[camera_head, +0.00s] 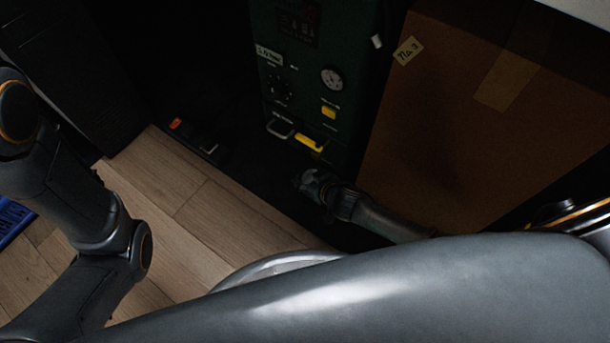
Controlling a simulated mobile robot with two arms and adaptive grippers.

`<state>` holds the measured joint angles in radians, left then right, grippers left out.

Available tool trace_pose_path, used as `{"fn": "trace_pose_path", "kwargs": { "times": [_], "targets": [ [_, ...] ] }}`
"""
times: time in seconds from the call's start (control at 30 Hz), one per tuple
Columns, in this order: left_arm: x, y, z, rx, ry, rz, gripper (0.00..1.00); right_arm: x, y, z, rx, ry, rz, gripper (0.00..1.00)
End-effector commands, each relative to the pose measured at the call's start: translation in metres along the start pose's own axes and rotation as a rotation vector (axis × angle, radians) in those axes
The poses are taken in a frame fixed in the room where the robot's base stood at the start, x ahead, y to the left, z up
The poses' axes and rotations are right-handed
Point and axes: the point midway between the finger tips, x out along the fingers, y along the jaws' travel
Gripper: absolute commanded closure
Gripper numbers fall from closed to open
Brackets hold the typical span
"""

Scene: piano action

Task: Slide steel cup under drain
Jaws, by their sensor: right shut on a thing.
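A dark green machine (350,115) stands at the top middle, with a dial, a metal handle (280,130) and a yellow fitting (309,142) low on its front. Which part is the drain I cannot tell for sure. My right gripper (308,183) is low in front of the machine, just below the yellow fitting in the picture. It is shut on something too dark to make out. I cannot clearly see a steel cup. My left arm shows at the left, but its gripper is out of view.
A large brown cardboard box (470,125) stands right of the machine, close to my right forearm. A black device with an orange switch (176,124) lies on the dark floor area to the left. The wooden floor (205,215) is clear. A blue object (14,220) is at the left edge.

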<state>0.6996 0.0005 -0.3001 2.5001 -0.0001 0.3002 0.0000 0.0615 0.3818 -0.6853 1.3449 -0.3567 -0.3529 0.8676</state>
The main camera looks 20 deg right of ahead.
Motion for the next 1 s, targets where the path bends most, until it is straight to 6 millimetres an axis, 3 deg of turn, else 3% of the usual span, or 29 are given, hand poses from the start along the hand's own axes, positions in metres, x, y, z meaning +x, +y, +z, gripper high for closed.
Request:
{"fn": "trace_pose_path", "kwargs": {
  "times": [0.5, 0.53, 0.67, 1.0],
  "targets": [
    [0.004, -0.001, 0.002, 0.000, -0.002, 0.000, 0.60, 0.001, 0.014, -0.001, -0.001, 0.001, 0.006, 0.84],
    [0.004, -0.001, 0.002, 0.000, -0.002, 0.000, 0.60, 0.001, 0.015, -0.001, -0.001, 0.001, 0.006, 0.45],
    [0.004, -0.001, 0.002, 0.000, -0.001, 0.000, 0.60, 0.001, 0.015, -0.002, -0.001, 0.001, 0.007, 0.19],
    [0.004, -0.002, 0.002, -0.001, -0.001, -0.004, 0.60, 0.000, 0.018, -0.002, -0.003, 0.001, 0.012, 0.16]
  ]
}}
